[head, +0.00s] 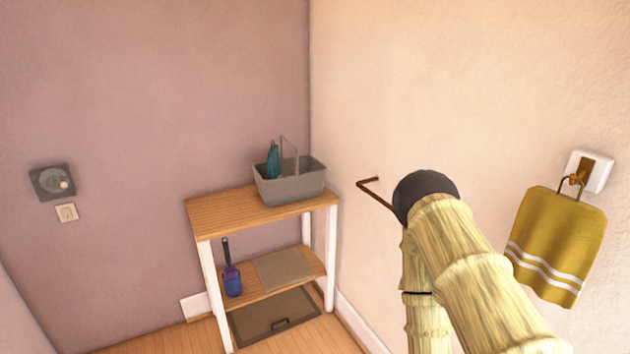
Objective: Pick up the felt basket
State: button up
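A grey basket (290,188), which looks like the felt basket, stands upright on the top board of a small wooden shelf unit in the corner, in the head view. It has a thin raised handle, and a teal bottle-like thing (273,160) sticks up from it. My bamboo-textured arm shows at the lower right, to the right of the shelf unit and apart from the basket. My gripper is out of the frame, so its state is hidden.
The shelf unit (222,212) has white legs. A blue brush-like thing (232,281) and a flat grey-brown piece (284,268) are on its middle board. A yellow towel (557,243) hangs at right.

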aim_at(302, 176)
jog(key=i, duration=0.95)
jog(key=z, duration=0.05)
jog(key=k, duration=0.55)
jog(key=u, duration=1.15)
jog(key=i, duration=0.75)
jog(key=u, duration=0.7)
jog(key=i, duration=0.85)
jog(key=z, duration=0.95)
jog(key=i, duration=0.65)
jog(key=z, duration=0.8)
